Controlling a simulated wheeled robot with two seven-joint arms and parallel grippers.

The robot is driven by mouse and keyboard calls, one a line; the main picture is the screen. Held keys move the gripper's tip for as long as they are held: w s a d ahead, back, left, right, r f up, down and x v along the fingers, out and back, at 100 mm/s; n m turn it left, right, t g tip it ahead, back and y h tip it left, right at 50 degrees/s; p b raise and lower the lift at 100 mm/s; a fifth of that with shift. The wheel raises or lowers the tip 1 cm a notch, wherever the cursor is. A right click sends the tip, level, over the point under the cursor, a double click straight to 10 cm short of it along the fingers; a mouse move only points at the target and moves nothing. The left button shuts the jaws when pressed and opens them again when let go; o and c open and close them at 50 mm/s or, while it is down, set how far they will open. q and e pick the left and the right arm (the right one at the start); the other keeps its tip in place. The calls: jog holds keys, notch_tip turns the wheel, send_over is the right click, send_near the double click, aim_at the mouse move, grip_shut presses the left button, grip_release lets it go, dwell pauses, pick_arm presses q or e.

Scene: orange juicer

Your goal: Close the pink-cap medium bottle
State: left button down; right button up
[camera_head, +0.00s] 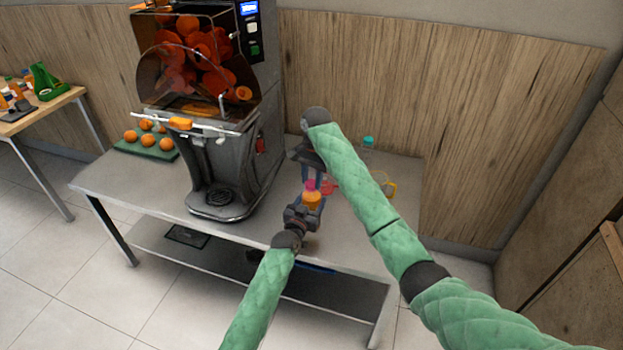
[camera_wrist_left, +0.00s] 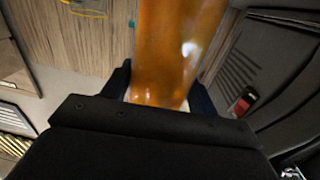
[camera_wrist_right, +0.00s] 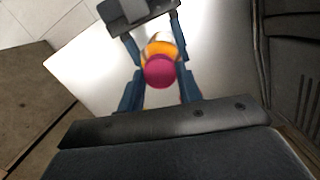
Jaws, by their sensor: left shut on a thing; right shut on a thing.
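The bottle (camera_head: 312,200) of orange juice is held upright by my left gripper (camera_head: 304,208), which is shut on it. In the left wrist view the bottle's orange body (camera_wrist_left: 172,50) fills the space between the fingers. The pink cap (camera_head: 310,185) is at the top of the bottle. My right gripper (camera_head: 312,182) reaches down from above and is shut on the cap. In the right wrist view the pink cap (camera_wrist_right: 160,71) lies between the fingertips and overlaps the bottle (camera_wrist_right: 160,47). I cannot tell whether the cap is seated on the neck.
The grey juicer (camera_head: 225,160) stands left of my grippers, with oranges (camera_head: 147,140) on a green tray beyond it. A bottle with a teal cap (camera_head: 368,142) stands at the back of the table.

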jog(key=m, duration=0.7)
jog(key=shift+t+y, duration=0.3)
jog(key=shift+t, duration=0.1)
jog(key=m, duration=0.4)
jog(key=shift+s, duration=0.1)
jog(key=shift+d+r+m+t, duration=0.1)
jog(key=shift+m+t, duration=0.2)
jog(key=shift+m, duration=0.6)
jog(key=o, duration=1)
jog(key=shift+r, duration=0.1)
